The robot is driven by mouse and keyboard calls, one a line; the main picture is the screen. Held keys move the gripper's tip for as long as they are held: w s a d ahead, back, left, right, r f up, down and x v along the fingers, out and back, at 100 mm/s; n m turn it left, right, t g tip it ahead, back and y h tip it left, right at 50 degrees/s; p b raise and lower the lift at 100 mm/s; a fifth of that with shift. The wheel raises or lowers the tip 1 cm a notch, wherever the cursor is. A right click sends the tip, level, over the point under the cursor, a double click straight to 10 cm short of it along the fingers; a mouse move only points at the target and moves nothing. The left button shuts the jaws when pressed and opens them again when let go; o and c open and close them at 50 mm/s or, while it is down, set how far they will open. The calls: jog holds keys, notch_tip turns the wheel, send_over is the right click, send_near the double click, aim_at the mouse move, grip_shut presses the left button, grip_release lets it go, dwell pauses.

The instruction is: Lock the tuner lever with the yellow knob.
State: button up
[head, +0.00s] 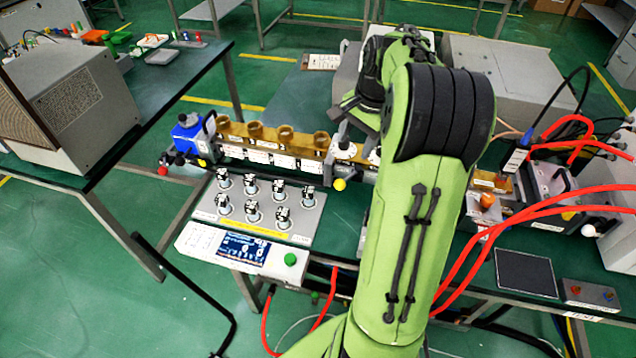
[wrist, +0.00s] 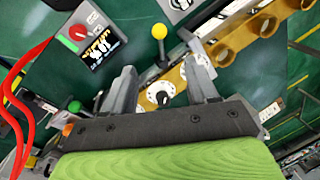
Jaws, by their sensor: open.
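My gripper (wrist: 160,68) is open in the wrist view, with its two grey fingers apart. A yellow ball knob (wrist: 159,31) on a dark lever stands beyond the fingertips, close to the brass waveguide (wrist: 226,50). In the head view a yellow knob (head: 340,184) shows low beside the brass waveguide (head: 262,134), left of my arm.
A plate with several metal stubs (head: 262,206) and a display box with a green button (head: 242,250) stand at the bench front. A blue unit (head: 190,135) ends the waveguide at left. Red hoses (head: 560,200) cross the right side. A black pad (head: 526,272) lies front right.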

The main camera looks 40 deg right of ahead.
aim_at(341, 181)
jog(key=w+f+b, duration=0.1)
jog(key=f, duration=0.4)
jog(key=w+f+b, duration=0.1)
jog(key=f+b, duration=0.1)
jog(key=f, duration=0.3)
jog(key=w+f+b, duration=0.1)
jog(key=f, duration=0.4)
jog(key=shift+a+f+b, duration=0.15)
jog(key=shift+a+b, duration=0.15)
jog(key=shift+a, duration=0.05)
jog(key=shift+c, duration=0.3)
grip_shut()
